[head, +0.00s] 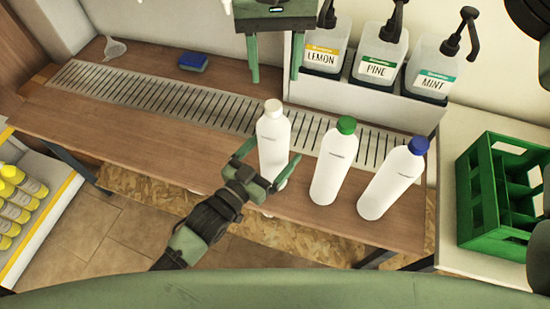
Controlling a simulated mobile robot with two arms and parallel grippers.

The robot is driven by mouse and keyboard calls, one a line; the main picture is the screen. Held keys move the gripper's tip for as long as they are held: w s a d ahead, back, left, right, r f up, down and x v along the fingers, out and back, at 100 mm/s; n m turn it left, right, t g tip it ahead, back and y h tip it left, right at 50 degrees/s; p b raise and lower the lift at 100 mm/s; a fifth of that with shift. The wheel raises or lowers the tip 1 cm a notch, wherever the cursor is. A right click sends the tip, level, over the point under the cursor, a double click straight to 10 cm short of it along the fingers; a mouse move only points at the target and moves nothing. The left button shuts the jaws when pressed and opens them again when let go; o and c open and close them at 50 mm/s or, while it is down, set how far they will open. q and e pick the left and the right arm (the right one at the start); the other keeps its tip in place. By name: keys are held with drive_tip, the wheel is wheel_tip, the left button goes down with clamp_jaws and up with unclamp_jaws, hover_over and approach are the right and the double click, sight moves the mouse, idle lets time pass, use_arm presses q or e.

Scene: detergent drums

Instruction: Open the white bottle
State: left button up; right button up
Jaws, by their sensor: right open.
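The white bottle with a white cap (272,130) stands upright on the wooden counter, leftmost of the bottles in the head view. My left gripper (262,164) reaches in from the lower left with one finger on each side of its body. One finger passes in front and hides part of the lower bottle. I cannot tell whether both fingers press on it. My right gripper (275,78) points down from the top edge, open and empty. Its fingers are apart from the bottle and appear above the cap.
A green-capped bottle (333,165) and a blue-capped bottle (393,182) stand close to the right. Lemon, Pine and Mint dispensers (379,77) are behind. A green crate (487,198) is at right. A blue sponge (193,61) lies back left. The counter's left part is clear.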

sight(273, 105)
use_arm(q)
drive_tip(key=shift+r, duration=0.1)
use_arm(e)
drive_tip(key=shift+s+a+r, duration=0.15)
drive_tip(key=shift+s+a, duration=0.1)
use_arm(q)
drive_tip(key=c, duration=1.1)
use_arm(e)
drive_tip(key=shift+w+d, duration=0.1)
use_arm(q)
clamp_jaws()
use_arm(e)
drive_tip(key=m, duration=0.6)
drive_tip(key=shift+m, duration=0.4)
drive_tip(key=m, duration=3.7)
drive_tip(key=shift+m, duration=0.4)
drive_tip(key=m, duration=0.4)
drive_tip(key=shift+m, duration=0.3)
drive_tip(key=shift+f, duration=4.05)
